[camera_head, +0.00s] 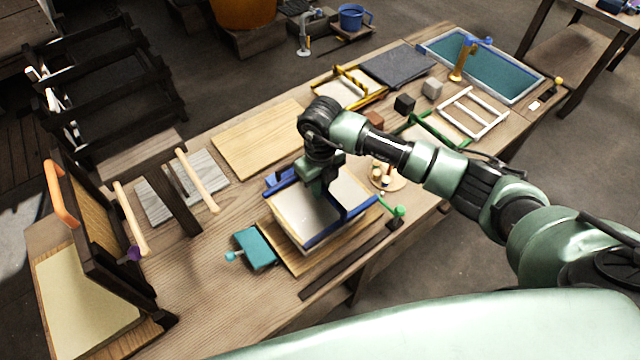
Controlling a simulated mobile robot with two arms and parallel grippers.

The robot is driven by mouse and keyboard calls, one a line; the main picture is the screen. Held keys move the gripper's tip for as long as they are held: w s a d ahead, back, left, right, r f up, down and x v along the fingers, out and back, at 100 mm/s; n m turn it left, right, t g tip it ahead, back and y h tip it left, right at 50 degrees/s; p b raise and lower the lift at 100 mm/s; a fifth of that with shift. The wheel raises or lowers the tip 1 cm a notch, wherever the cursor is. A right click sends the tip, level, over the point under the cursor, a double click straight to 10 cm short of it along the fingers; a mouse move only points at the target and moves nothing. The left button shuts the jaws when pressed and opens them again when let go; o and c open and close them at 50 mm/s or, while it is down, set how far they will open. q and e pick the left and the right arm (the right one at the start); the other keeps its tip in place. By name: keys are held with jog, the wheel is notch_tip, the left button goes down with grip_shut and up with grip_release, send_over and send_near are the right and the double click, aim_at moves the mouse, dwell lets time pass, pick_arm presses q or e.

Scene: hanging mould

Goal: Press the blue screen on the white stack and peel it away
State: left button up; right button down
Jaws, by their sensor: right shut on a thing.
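The blue screen (345,221) is a blue-edged frame lying on top of the white stack (288,223) in the middle of the bench. The stack rests on a wooden board (275,248). My right gripper (322,190) reaches down over the screen from above and is shut on part of it; the fingertips and the exact grip point are hard to see. The gripper and wrist hide part of the screen's far side. My left gripper is not in view.
A teal block (256,248) lies left of the stack, and a green-knobbed clamp (397,213) stands at its right. A dark upright press (95,235) stands at the left end. A bare wooden board (258,138) lies behind. Frames and a teal-lined tray (480,68) fill the far right.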

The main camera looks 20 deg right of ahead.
aim_at(321, 206)
notch_tip(321, 206, down, 5)
jog(key=b, duration=0.3)
jog(key=shift+f, duration=0.1)
jog(key=shift+f+b, duration=0.35)
jog(key=shift+f, duration=0.1)
jog(key=shift+w, duration=0.1)
jog(key=c, duration=2.2)
grip_release()
jog(key=shift+f+b, duration=0.75)
jog(key=shift+f, duration=0.1)
jog(key=shift+s+f, duration=0.15)
jog(key=shift+s, duration=0.05)
dwell(0.6)
jog(key=shift+w+r+p, duration=0.15)
jog(key=shift+r+p, duration=0.6)
jog(key=shift+r, duration=0.6)
